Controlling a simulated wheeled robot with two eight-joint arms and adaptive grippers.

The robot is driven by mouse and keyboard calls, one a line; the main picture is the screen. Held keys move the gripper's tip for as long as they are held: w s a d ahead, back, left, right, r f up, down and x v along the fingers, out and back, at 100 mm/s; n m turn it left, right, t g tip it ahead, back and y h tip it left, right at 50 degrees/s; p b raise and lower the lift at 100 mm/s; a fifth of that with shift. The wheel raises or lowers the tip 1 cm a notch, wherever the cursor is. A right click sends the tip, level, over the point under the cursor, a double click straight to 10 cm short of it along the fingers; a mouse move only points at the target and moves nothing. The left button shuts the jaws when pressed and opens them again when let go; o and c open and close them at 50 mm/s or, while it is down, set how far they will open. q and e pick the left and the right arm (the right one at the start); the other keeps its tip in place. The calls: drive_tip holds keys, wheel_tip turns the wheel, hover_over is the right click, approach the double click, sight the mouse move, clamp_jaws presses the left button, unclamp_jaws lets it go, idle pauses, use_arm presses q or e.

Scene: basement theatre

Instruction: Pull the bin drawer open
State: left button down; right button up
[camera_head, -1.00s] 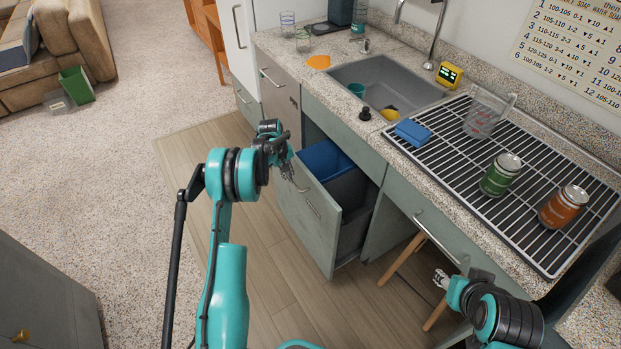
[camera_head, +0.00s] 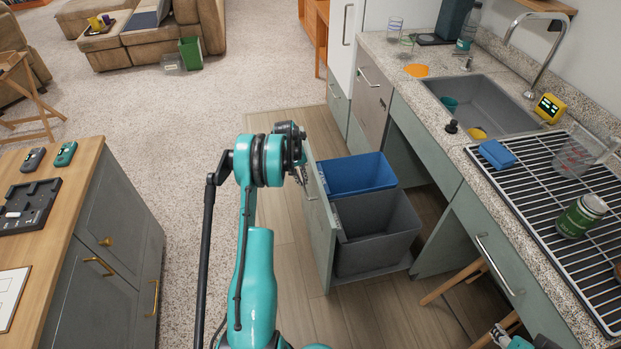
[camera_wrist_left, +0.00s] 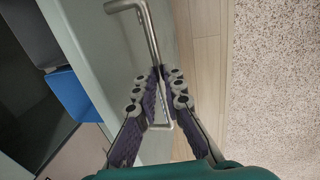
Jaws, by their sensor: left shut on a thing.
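The bin drawer (camera_head: 320,240) stands well out from under the counter, with a blue bin (camera_head: 355,174) and a grey bin (camera_head: 376,232) inside it. Its grey-green front also shows in the left wrist view (camera_wrist_left: 112,45). My left gripper (camera_head: 301,172) is at the outer side of the drawer front. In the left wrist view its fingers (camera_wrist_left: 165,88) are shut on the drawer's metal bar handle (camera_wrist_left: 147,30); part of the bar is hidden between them. My right gripper (camera_head: 501,334) shows only partly at the bottom right, too small to tell its state.
A wooden-topped cabinet (camera_head: 130,225) stands on the left, with carpet and wood floor between it and the drawer. The counter has a sink (camera_head: 490,105), a drying rack (camera_head: 535,190) and a blue sponge (camera_head: 497,154). A wooden stool leg (camera_head: 455,283) stands under the counter.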

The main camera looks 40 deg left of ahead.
use_arm(q)
drive_tip(key=shift+s+a, duration=0.1)
drive_tip(key=shift+s, duration=0.05)
drive_tip(key=c, duration=1.6)
unclamp_jaws()
wheel_tip(320, 180, up, 12)
drive_tip(key=s+a, duration=0.1)
drive_tip(key=shift+s+a+f, duration=0.15)
drive_tip(key=shift+s+a, duration=0.05)
drive_tip(key=shift+s, duration=0.15)
